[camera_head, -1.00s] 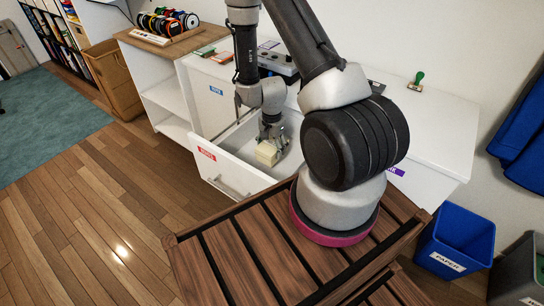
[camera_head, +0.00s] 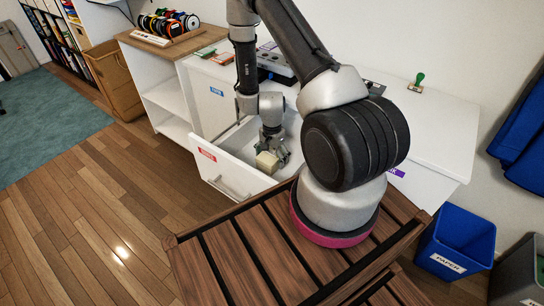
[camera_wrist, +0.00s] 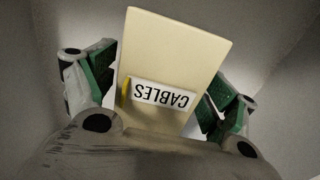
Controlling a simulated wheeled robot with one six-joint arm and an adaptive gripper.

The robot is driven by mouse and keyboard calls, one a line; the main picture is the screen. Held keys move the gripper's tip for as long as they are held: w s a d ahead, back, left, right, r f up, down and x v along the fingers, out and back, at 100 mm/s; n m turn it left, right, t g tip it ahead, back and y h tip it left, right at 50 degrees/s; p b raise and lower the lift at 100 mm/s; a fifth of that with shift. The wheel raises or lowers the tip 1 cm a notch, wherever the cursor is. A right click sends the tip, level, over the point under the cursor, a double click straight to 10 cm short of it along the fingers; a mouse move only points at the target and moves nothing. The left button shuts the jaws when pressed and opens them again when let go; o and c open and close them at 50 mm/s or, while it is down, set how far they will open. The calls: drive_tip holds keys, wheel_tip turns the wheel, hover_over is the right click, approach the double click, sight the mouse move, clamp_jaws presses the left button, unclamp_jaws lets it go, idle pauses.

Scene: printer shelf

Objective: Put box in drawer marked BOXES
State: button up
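A cream box (camera_head: 267,162) with a white label is inside the pulled-out drawer (camera_head: 226,173), whose front carries a red label that looks like BOXES. In the wrist view the box (camera_wrist: 170,55) shows a label reading CABLES, upside down, and a small yellow mark. My gripper (camera_head: 277,156) reaches down into the drawer. In the wrist view its green-padded fingers (camera_wrist: 160,95) stand spread on both sides of the box, with narrow gaps showing between pads and box. The box's underside is hidden, so its contact with the drawer floor cannot be seen.
The drawer is in a white cabinet (camera_head: 440,135) with a green-handled stamp (camera_head: 416,82) on top. Another front has a blue label (camera_head: 216,91). A wooden slatted surface (camera_head: 225,265) is in front. A blue PAPER bin (camera_head: 458,245) stands at right.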

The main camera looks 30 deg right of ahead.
drive_tip(key=shift+r, duration=0.15)
wheel_tip(320, 180, up, 36)
drive_tip(key=s+a+n+t, duration=0.1)
drive_tip(key=s+n+t, duration=0.15)
drive_tip(key=n, duration=0.35)
drive_tip(key=s+a+r+n+t, duration=0.1)
drive_tip(key=s+r+n, duration=0.6)
drive_tip(key=s+r, duration=0.6)
drive_tip(key=s, duration=0.3)
drive_tip(key=shift+s+a+r+n+t, duration=0.2)
drive_tip(key=shift+r+n+t, duration=0.1)
drive_tip(key=shift+r+t, duration=0.1)
